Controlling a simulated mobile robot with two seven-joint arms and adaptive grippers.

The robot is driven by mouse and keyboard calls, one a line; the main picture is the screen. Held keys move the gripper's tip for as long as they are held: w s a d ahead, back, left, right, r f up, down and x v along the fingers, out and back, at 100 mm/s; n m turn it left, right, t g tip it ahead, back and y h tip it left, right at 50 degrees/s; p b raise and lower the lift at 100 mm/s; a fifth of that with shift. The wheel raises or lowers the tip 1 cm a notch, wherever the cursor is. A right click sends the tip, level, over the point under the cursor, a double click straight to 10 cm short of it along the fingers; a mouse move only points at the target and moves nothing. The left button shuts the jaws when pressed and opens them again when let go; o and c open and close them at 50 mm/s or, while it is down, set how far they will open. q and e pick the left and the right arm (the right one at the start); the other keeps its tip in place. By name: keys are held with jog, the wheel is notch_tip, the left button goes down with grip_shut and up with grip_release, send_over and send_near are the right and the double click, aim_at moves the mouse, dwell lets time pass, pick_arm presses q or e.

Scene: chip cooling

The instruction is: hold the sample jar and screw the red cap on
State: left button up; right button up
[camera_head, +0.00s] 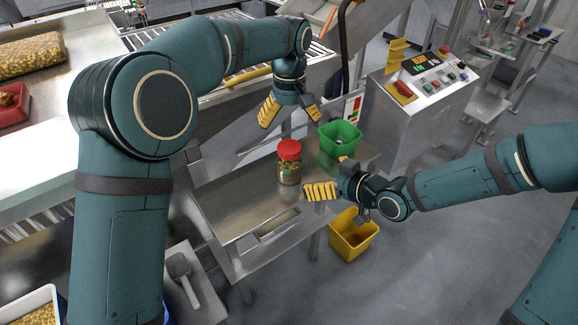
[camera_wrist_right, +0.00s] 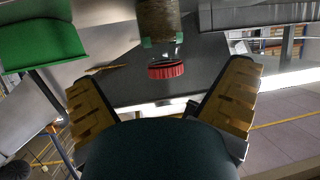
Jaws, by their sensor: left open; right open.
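The sample jar (camera_head: 289,171), clear with brownish contents and a green mark, stands upright on the metal table. The red cap (camera_head: 289,149) sits at its mouth; I cannot tell how tightly. My left gripper (camera_head: 291,110) is open and empty, above and behind the jar. My right gripper (camera_head: 332,178) is open, just right of the jar, apart from it. In the right wrist view, which is upside down, the jar (camera_wrist_right: 157,30) and red cap (camera_wrist_right: 166,71) show beyond the spread fingers of the right gripper (camera_wrist_right: 162,85).
A green bin (camera_head: 341,139) is at the table's right end, close behind my right gripper. A yellow bin (camera_head: 352,234) is below the table's front edge. A control console (camera_head: 420,92) stands at right. The metal table (camera_head: 228,204) is bare left of the jar.

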aim_at(289, 147)
jog(key=x, duration=1.3)
jog(key=shift+d, duration=0.1)
grip_shut()
pick_arm(q)
jog(key=shift+f, duration=0.1)
jog(key=shift+d, duration=0.1)
dwell(0.5)
jog(key=shift+f, duration=3.95)
jog(key=shift+c, duration=0.2)
